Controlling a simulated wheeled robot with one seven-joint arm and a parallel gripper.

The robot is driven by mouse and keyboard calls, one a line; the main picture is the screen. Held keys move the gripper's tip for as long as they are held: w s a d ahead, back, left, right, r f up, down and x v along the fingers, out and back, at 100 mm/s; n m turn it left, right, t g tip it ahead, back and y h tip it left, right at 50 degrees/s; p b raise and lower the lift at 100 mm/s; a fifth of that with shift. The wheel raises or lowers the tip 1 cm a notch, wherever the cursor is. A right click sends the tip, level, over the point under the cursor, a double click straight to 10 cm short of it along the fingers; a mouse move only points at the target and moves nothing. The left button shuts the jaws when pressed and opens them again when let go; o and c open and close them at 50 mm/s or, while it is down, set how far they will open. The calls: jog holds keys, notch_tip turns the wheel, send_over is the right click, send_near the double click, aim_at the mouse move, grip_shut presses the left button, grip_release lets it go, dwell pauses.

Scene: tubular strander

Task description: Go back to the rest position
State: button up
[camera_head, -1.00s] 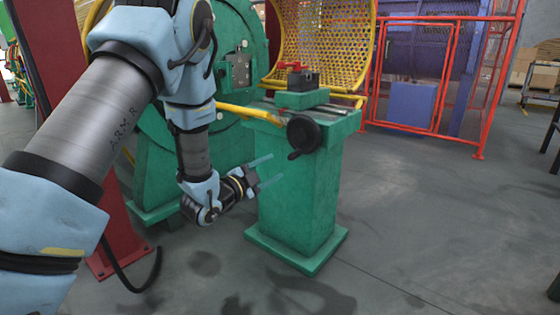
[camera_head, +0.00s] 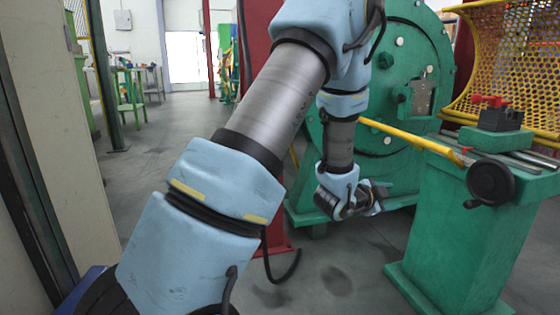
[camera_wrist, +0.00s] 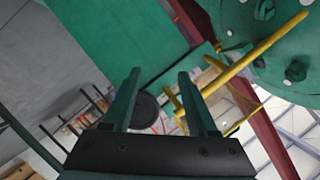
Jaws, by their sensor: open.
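My gripper (camera_head: 378,197) is at the end of my bent arm, low in front of the green machine's round housing (camera_head: 395,110). It is left of the green pedestal (camera_head: 450,235) and apart from it. In the wrist view my gripper (camera_wrist: 155,95) shows two parted fingers with nothing between them. Beyond the fingers are the green pedestal (camera_wrist: 110,30), the black handwheel (camera_wrist: 146,112) and the yellow bar (camera_wrist: 245,62). In the head view the handwheel (camera_head: 491,182) is on the pedestal's front.
A red-handled clamp (camera_head: 490,112) sits on the pedestal top, by the yellow mesh guard (camera_head: 510,60). A dark red post (camera_head: 258,30) stands behind my arm. A pale wall panel (camera_head: 50,120) is at the left. Open floor (camera_head: 165,150) lies between them.

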jog(key=w+a+r+n+y+p, duration=0.15)
jog(key=a+n+y, duration=0.85)
jog(key=a, duration=1.4)
jog(key=s+a+r+n+g+y+p, duration=0.25)
jog(key=s+a+n+g, duration=0.5)
jog(key=s+a, duration=0.7)
notch_tip(320, 180, up, 37)
jog(key=n+t+p, duration=0.1)
jog(key=p, duration=3.5)
jog(key=shift+d+r+n+p, duration=0.2)
jog(key=shift+d+n+p, duration=0.05)
jog(key=shift+n+p, duration=0.1)
jog(key=shift+s, duration=0.1)
